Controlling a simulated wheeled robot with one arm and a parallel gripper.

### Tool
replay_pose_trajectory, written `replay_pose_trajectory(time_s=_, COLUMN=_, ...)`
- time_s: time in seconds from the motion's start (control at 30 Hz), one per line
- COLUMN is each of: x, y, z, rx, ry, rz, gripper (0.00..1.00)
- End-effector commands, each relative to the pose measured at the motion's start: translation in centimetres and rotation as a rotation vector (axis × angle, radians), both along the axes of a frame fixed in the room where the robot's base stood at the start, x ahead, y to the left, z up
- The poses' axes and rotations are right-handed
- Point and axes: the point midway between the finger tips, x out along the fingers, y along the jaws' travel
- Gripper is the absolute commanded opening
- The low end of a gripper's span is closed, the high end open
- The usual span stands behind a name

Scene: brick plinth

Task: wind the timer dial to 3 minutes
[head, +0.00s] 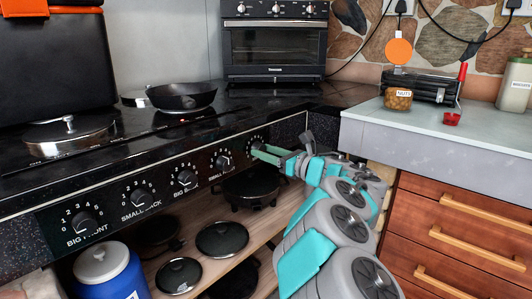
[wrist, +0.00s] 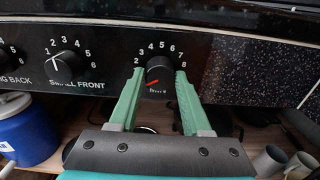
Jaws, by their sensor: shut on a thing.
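The timer dial (wrist: 160,66) is a black round knob at the right end of the black control panel, with white numbers around it; 2 to 8 are readable. A red mark shows on its lower left face; the exact setting is hard to read. The lettering beneath the dial is partly blurred. My gripper (wrist: 160,74) has its two green fingers on the left and right sides of the dial and is shut on it. In the head view my gripper (head: 270,154) reaches the panel's right end from the right, hiding part of the dial.
Other knobs sit left on the panel, the nearest being the small front knob (wrist: 57,62). Pans and lids, such as a dark lid (head: 222,238), lie on the shelf below. A frying pan (head: 182,96) stands on the hob. Wooden drawers (head: 455,240) stand on the right.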

Motion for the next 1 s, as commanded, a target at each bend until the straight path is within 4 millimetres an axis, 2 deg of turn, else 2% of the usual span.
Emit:
replay_pose_trajectory(time_s=0.37, x=-0.01, y=-0.02, z=-0.21, rx=0.107, ry=0.139, rz=0.0, gripper=0.0)
replay_pose_trajectory(time_s=1.0, x=-0.02, y=0.04, z=0.01, rx=0.474, ry=0.613, rz=0.0, gripper=0.0)
